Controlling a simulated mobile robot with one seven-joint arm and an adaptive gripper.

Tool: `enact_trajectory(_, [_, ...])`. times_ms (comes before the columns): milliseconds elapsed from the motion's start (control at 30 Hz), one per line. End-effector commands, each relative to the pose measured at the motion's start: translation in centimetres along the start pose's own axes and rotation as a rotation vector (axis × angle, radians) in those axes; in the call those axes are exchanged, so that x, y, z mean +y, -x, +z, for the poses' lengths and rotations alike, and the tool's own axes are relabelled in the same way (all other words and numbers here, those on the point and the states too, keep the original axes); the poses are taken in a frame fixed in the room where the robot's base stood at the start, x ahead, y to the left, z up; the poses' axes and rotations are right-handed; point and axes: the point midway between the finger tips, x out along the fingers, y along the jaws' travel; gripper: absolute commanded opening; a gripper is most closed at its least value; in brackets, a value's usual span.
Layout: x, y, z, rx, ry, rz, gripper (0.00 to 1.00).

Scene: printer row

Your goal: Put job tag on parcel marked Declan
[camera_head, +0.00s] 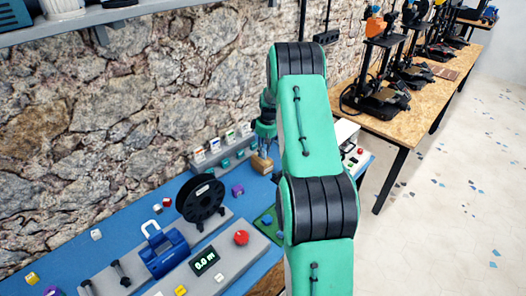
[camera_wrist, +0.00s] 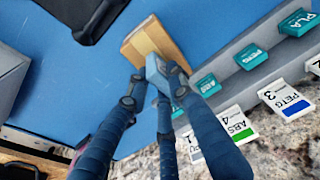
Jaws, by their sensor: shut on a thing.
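The piece is at the near edge of a brown cardboard parcel (camera_wrist: 153,42) with a lighter tape band. I cannot tell whether it touches the parcel. No name is readable on the parcel. In the head view my gripper (camera_head: 265,145) is just above the parcel (camera_head: 262,163), which sits on the blue bench top by the wall.
A stepped grey rack (camera_wrist: 228,66) with teal blocks and white PETG and ABS cards stands close beside my gripper, against the stone wall. A black spool (camera_head: 201,198), a blue device (camera_head: 164,249) and a red button (camera_head: 241,237) are on the bench. Printers stand on a wooden table (camera_head: 427,95).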

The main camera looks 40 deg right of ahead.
Motion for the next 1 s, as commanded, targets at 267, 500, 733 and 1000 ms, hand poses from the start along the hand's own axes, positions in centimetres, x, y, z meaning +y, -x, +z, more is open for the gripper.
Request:
enact_trajectory(267, [0.0,-0.3,0.0,0.0,0.0,0.0,0.4])
enact_trajectory(500, [0.0,-0.2,0.0,0.0,0.0,0.0,0.4])
enact_trajectory(733, [0.0,0.7,0.0,0.001,0.0,0.001,0.4])
enact_trajectory(1000, [0.0,4.1,-0.1,0.001,0.0,0.001,0.4])
